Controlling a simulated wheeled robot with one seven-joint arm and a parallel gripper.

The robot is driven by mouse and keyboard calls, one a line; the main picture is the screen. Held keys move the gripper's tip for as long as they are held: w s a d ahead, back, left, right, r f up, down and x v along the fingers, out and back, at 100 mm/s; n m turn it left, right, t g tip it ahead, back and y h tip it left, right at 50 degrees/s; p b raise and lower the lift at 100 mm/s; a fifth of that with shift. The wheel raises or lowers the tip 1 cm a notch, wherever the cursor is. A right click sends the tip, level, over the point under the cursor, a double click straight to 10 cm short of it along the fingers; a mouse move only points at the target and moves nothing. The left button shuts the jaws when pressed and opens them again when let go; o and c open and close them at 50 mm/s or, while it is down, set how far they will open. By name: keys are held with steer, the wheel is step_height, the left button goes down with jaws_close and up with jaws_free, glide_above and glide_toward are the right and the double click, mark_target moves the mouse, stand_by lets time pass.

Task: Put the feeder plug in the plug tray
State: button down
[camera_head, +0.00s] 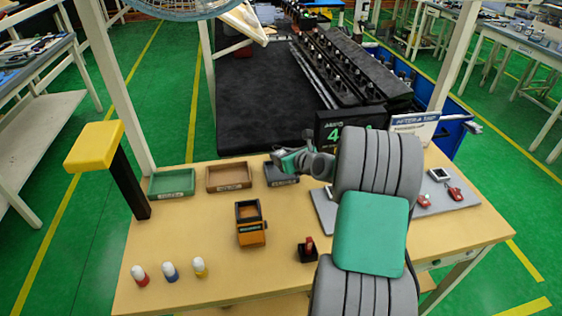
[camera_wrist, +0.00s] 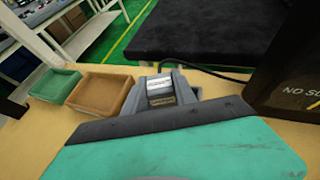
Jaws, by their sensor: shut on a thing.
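My gripper (camera_head: 284,164) is at the back of the table, over or beside the dark grey tray (camera_head: 283,180). In the wrist view my gripper (camera_wrist: 168,92) is shut on a small silver-grey piece (camera_wrist: 160,91), which I take to be the feeder plug. Only a little of it shows between the fingers, and I cannot tell whether it touches the tray. A green tray (camera_head: 172,183) and a brown tray (camera_head: 229,177) stand in a row to the left. The tray labels are too small to read. The wrist view shows the green and brown trays, both looking empty.
An orange box (camera_head: 251,231) stands mid-table, with a small black holder with a red part (camera_head: 308,248) nearby. Several capped bottles (camera_head: 170,271) stand front left. A yellow-topped post (camera_head: 95,146) rises at the left edge. A black display (camera_head: 340,127) stands behind, right of the gripper.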

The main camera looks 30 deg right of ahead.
steer(key=shift+w+f+p, duration=0.2)
steer(key=shift+f+p, duration=0.15)
steer(key=shift+f, duration=1.5)
steer(key=shift+d+f, duration=0.1)
steer(key=shift+f, duration=0.1)
steer(key=c, duration=1)
jaws_free()
steer(key=shift+r, duration=0.1)
steer(key=shift+r, duration=0.2)
steer(key=b+v, duration=0.1)
steer(key=v, duration=1.1)
steer(key=shift+f, duration=0.1)
